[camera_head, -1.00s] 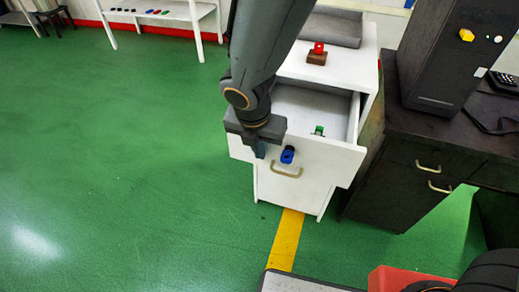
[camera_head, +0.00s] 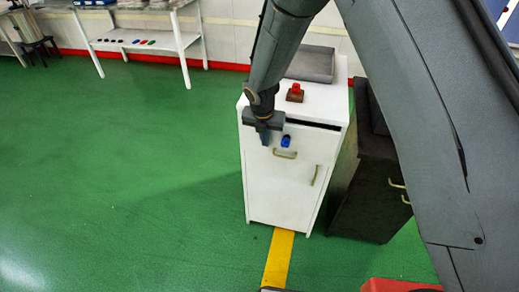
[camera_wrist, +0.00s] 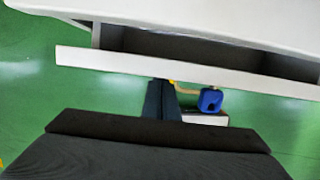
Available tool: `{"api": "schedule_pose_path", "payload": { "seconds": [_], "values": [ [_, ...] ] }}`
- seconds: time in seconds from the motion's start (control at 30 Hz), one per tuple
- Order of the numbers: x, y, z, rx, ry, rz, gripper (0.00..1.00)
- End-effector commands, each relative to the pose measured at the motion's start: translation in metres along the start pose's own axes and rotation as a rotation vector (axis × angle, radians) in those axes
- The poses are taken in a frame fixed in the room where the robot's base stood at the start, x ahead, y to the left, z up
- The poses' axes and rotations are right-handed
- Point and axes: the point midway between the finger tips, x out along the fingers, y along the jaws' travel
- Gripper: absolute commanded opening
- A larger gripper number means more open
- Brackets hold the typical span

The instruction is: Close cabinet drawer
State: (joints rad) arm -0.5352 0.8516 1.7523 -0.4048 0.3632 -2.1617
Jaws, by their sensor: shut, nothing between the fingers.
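The white cabinet (camera_head: 277,193) stands on the green floor with its top drawer (camera_head: 318,143) slightly open. A narrow dark gap shows along the drawer's top edge. In the wrist view the drawer front (camera_wrist: 220,79) crosses the picture, with a dark opening behind it. A brass handle (camera_head: 285,154) and a blue piece (camera_head: 286,141) are on the drawer front. My gripper (camera_head: 265,138) is shut and empty at the left part of the drawer front, left of the blue piece. In the wrist view its fingers (camera_wrist: 162,98) reach the front panel; exact contact is unclear.
A red button on a brown block (camera_head: 296,93) and a grey tray (camera_head: 311,65) sit on the cabinet top. A dark cabinet (camera_head: 362,195) stands close on the right. Open green floor lies to the left, with a white shelf table (camera_head: 150,42) at the back.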

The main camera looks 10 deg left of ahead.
Motion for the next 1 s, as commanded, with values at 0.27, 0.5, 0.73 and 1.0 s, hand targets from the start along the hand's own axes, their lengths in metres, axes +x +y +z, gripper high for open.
{"api": "schedule_pose_path", "payload": {
  "seconds": [0.27, 0.5, 0.73, 1.0],
  "values": [
    [0.011, 0.0, 0.04, 0.002, -0.001, 0.001, 0.0],
    [0.013, 0.001, 0.051, 0.0, -0.002, 0.002, 0.0],
    [0.013, 0.0, 0.055, 0.003, -0.007, 0.004, 0.0],
    [0.011, -0.001, 0.055, 0.005, -0.01, 0.006, 0.0]
  ]
}}
